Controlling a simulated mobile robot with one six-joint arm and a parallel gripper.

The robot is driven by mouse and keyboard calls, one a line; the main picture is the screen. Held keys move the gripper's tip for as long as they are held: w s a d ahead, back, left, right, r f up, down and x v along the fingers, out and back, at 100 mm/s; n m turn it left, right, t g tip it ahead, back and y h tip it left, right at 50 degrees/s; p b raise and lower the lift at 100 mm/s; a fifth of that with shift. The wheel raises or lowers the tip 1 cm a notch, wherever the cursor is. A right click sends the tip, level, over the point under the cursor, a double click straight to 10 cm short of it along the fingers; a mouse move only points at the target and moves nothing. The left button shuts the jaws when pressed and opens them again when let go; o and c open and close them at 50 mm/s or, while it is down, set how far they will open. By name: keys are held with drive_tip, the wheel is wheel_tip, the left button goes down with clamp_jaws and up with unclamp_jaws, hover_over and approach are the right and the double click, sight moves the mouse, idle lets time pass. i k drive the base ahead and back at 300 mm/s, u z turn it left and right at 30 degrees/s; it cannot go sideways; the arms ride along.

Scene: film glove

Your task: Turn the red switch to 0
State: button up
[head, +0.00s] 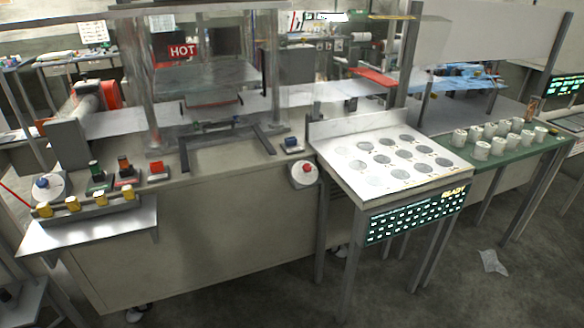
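Several red controls show in the head view, and I cannot tell which the task means by the red switch. The markings and the 0 are too small to read. My gripper is not in view.
A shelf with several yellow knobs (72,204) juts out at the left front. A table with round plates (347,166) and a green table with white cups (462,150) stand right. The foreground floor (450,290) is mostly clear.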

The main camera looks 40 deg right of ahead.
sight(307, 168)
drive_tip(key=u, duration=4.75)
drive_tip(key=i, duration=0.1)
drive_tip(key=z, duration=3.7)
drive_tip(key=i, duration=0.9)
drive_tip(key=z, duration=2.85)
drive_tip(key=i, duration=0.1)
drive_tip(key=u, duration=1.3)
